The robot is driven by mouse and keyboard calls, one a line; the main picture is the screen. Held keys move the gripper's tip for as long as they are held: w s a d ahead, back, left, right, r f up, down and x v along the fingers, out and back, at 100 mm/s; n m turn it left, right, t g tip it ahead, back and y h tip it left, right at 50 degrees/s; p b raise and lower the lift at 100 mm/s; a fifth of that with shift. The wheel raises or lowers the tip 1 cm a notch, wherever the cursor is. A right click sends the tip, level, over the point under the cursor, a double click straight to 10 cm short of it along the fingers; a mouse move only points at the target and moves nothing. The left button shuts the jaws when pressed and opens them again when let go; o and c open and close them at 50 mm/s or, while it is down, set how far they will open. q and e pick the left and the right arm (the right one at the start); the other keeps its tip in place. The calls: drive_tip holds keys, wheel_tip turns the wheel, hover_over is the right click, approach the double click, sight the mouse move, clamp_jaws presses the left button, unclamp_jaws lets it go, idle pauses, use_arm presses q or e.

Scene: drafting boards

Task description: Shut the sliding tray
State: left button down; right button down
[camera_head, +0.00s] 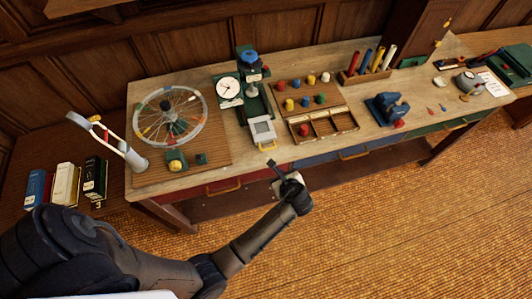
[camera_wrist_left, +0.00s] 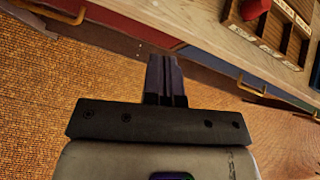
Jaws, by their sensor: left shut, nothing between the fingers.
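A light grey square tray (camera_head: 262,131) with a yellow handle (camera_head: 267,147) sticks out toward the table's front edge, in front of a green device (camera_head: 252,100) with a dial. I take it for the sliding tray; it does not show in the left wrist view. My left gripper (camera_head: 273,165) is shut and empty, in front of the table edge and below the tray in the picture, apart from it. Its closed fingers show in the left wrist view (camera_wrist_left: 166,75). My right gripper is not in view.
A red drawer (camera_head: 203,190) and a blue drawer (camera_head: 315,160) with yellow handles lie under the tabletop. A wheel (camera_head: 150,112) stands left of the tray; a peg block (camera_head: 305,98) and a compartment box (camera_head: 345,119) stand right. The floor in front is clear.

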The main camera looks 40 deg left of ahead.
use_arm(q)
drive_tip(key=shift+w+a+f+m+b, duration=0.1)
drive_tip(key=shift+w+a+f+m, duration=0.35)
drive_tip(key=shift+w+a+f, duration=0.9)
drive_tip(key=shift+w+a+f+m+b, duration=0.1)
drive_tip(key=shift+w+a+f+m, duration=0.45)
drive_tip(key=shift+a, duration=1.45)
drive_tip(key=shift+w+a+f+m+b, duration=0.1)
drive_tip(key=shift+w+a+f+m, duration=0.3)
drive_tip(key=shift+w+a+f, duration=0.95)
drive_tip(key=shift+s+a+r, duration=0.3)
drive_tip(key=shift+a+r, duration=0.05)
drive_tip(key=shift+r, duration=0.1)
